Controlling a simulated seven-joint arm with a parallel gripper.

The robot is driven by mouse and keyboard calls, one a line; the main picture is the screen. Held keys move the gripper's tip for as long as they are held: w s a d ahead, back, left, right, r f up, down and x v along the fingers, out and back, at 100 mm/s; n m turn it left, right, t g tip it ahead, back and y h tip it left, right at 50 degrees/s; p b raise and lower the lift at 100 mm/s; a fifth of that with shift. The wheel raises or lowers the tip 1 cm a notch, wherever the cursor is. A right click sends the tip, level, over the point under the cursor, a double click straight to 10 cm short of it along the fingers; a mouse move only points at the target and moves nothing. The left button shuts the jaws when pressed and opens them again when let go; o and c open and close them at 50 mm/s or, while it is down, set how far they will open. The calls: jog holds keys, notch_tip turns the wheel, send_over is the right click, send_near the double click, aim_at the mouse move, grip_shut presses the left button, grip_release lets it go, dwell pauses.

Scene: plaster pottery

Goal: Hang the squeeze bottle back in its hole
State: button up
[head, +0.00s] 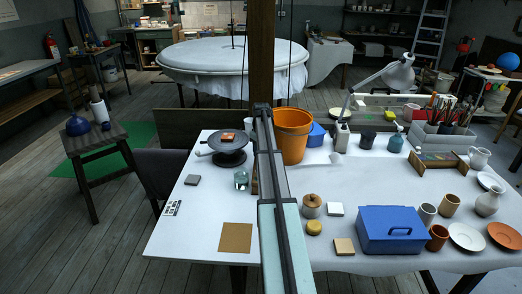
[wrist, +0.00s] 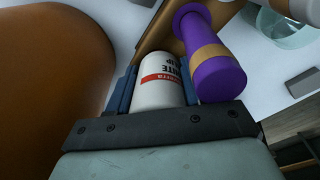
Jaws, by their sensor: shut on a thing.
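In the wrist view my gripper (wrist: 157,76) is shut on a white squeeze bottle (wrist: 158,95) with a red-striped label, upside down in the picture. The bottle's far end is hidden, so I cannot tell whether it sits in a hole. Behind it is a tan wooden piece (wrist: 163,40), perhaps the bottle rack; no hole shows clearly. A purple bottle-shaped thing (wrist: 222,80) with a tan band stands close to the right of my gripper. In the head view my arm hides the gripper and the bottle; only a brown sliver (head: 254,182) shows beside the arm.
An orange bucket (head: 292,140) stands close by; it fills the left of the wrist view (wrist: 45,70). A glass jar (head: 241,180) and a dark turntable (head: 230,158) are to the left. A blue box (head: 390,230) and pots stand at the right. The table's front left is fairly clear.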

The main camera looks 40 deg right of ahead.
jog(key=o, duration=0.7)
jog(key=shift+r, duration=0.1)
